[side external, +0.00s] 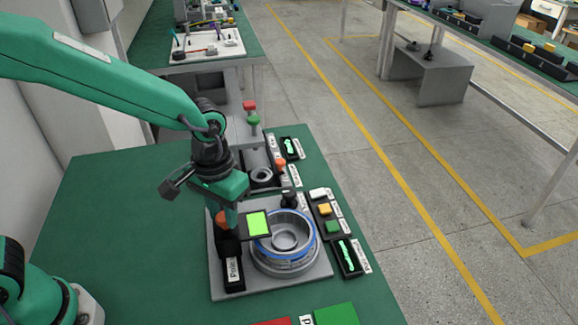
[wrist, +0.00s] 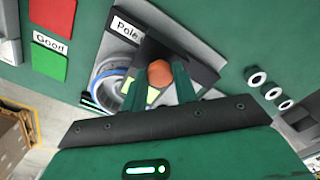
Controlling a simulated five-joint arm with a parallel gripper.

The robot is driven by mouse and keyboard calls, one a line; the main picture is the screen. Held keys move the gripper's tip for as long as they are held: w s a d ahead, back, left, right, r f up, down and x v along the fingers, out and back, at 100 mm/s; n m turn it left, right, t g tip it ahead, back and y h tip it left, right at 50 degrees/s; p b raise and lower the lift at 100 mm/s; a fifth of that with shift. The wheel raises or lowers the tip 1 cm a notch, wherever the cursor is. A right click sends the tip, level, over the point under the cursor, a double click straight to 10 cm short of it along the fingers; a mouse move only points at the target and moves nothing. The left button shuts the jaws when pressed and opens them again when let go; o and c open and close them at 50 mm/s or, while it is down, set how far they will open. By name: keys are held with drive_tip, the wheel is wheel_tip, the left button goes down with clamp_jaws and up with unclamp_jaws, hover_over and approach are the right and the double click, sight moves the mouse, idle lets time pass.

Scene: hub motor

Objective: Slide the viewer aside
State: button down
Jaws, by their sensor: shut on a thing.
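The viewer is a black piece with a lit yellow-green window (side external: 257,223), standing on a grey base plate (side external: 222,288). Its window overhangs the left part of a round grey hub motor (side external: 285,250) with a blue ring. An orange knob (side external: 221,220) sits at the viewer's left side and shows between my fingers in the wrist view (wrist: 160,73). My gripper (side external: 231,222) reaches down onto the viewer from above and is shut on it at the knob. In the wrist view, my fingers (wrist: 160,92) hide part of the viewer and motor (wrist: 110,84).
White, yellow and green buttons (side external: 325,209) and a black tray with a green item (side external: 347,257) stand right of the plate. Grey cylinders (side external: 262,176) lie behind. Red and green plates (wrist: 48,62) are at the table front. The table's left part is clear.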

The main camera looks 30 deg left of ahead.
drive_tip(key=w+a, duration=0.7)
drive_tip(key=c, duration=1.1)
unclamp_jaws()
drive_tip(key=shift+r, duration=0.1)
wheel_tip(320, 180, up, 8)
